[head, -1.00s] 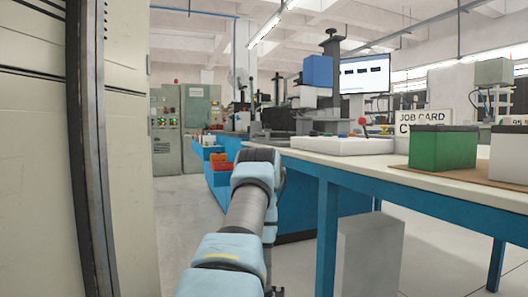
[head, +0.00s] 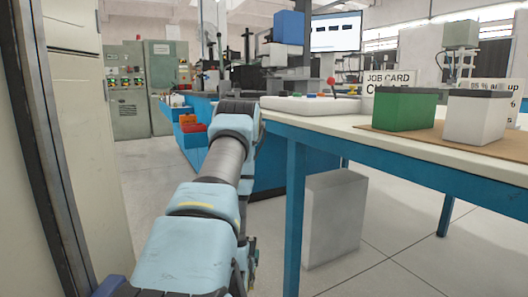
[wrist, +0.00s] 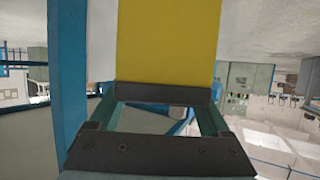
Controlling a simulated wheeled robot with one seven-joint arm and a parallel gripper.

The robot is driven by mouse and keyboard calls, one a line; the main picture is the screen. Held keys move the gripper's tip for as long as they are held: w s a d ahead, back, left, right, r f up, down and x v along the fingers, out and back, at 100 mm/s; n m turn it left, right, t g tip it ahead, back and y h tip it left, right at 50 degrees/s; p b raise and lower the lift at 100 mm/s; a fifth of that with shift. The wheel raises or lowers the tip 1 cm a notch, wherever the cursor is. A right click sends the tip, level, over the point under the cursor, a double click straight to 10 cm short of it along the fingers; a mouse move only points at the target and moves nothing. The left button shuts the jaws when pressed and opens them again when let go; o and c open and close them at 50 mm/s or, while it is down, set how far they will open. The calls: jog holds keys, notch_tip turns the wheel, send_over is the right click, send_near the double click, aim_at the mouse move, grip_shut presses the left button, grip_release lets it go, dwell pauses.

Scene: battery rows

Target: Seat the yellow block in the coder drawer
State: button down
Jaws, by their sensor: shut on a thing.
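The yellow block (wrist: 168,40) fills the top middle of the wrist view, with a flat plain face towards the camera. My gripper (wrist: 164,94) is shut on it, and the dark jaw parts lie across its near edge. In the head view my arm reaches forward beside the workbench, and its own links hide the gripper and the block. A coder drawer cannot be made out in either view. A blue and white machine (head: 289,28) stands at the back of the blue bench.
The cream-topped workbench (head: 335,125) with blue legs is on the right. It carries a green battery (head: 404,110), a white battery (head: 476,119) and a job card sign (head: 389,84). A grey box (head: 334,218) stands beneath. A tall cabinet is close at left; floor between is clear.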

jog(key=s+r+p, duration=0.2)
jog(key=r+p, duration=1.6)
jog(key=r, duration=0.2)
jog(key=s+r+p, duration=0.2)
jog(key=r+p, duration=1.6)
jog(key=r, duration=0.2)
jog(key=shift+s, duration=0.35)
